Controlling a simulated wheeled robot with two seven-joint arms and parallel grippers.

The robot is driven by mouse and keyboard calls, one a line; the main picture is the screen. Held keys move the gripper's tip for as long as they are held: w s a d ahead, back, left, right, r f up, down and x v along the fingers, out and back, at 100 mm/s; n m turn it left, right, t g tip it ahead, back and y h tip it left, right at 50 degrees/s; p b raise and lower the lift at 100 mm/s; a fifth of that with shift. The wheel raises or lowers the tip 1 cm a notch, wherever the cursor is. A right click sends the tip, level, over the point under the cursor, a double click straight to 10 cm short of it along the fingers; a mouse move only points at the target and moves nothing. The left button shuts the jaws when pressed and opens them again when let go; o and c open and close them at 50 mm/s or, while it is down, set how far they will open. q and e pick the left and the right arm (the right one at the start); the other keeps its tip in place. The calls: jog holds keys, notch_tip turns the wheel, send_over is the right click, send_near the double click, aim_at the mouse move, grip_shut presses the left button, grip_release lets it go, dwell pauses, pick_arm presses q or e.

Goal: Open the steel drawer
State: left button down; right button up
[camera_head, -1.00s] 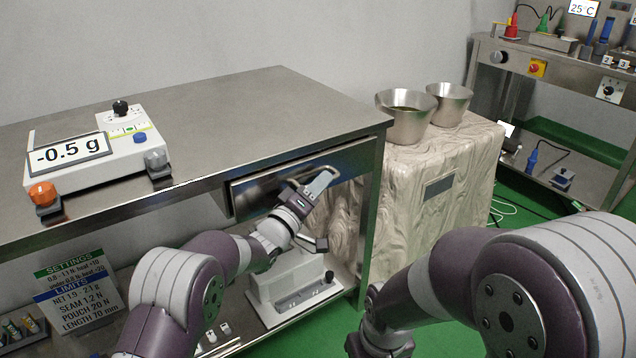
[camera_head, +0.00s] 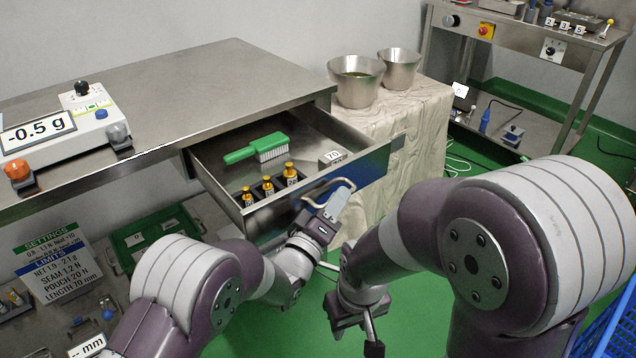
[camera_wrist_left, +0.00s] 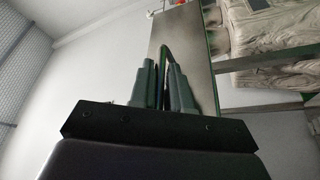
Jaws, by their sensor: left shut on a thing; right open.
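The steel drawer (camera_head: 232,180) under the steel table stands pulled out, its inside in view. It holds a green brush (camera_head: 257,150), several small brass-topped weights (camera_head: 268,186) in a black holder and a grey block marked 70 (camera_head: 333,157). My left gripper (camera_head: 334,203) is shut on the drawer handle (camera_head: 322,187) at the drawer front. In the left wrist view, the fingers (camera_wrist_left: 167,85) close around the handle bar in front of the drawer's steel face (camera_wrist_left: 192,50). My right gripper (camera_head: 358,322) hangs low at the centre, empty and open, apart from the drawer.
A scale (camera_head: 72,128) reading -0.5 g stands on the steel table (camera_head: 210,85), whose top is otherwise mostly clear. Two steel buckets (camera_head: 356,88) stand on a cloth-covered stand (camera_head: 425,110) to the right. A sign (camera_head: 58,262) and a green tray (camera_head: 150,232) are below left.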

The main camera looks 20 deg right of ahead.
pick_arm(q)
jog(key=shift+s+d, duration=0.35)
jog(key=shift+s, duration=0.55)
jog(key=shift+s+d, duration=0.3)
jog(key=shift+s, duration=0.6)
jog(key=c, duration=1.4)
grip_release()
jog(key=shift+c, duration=0.2)
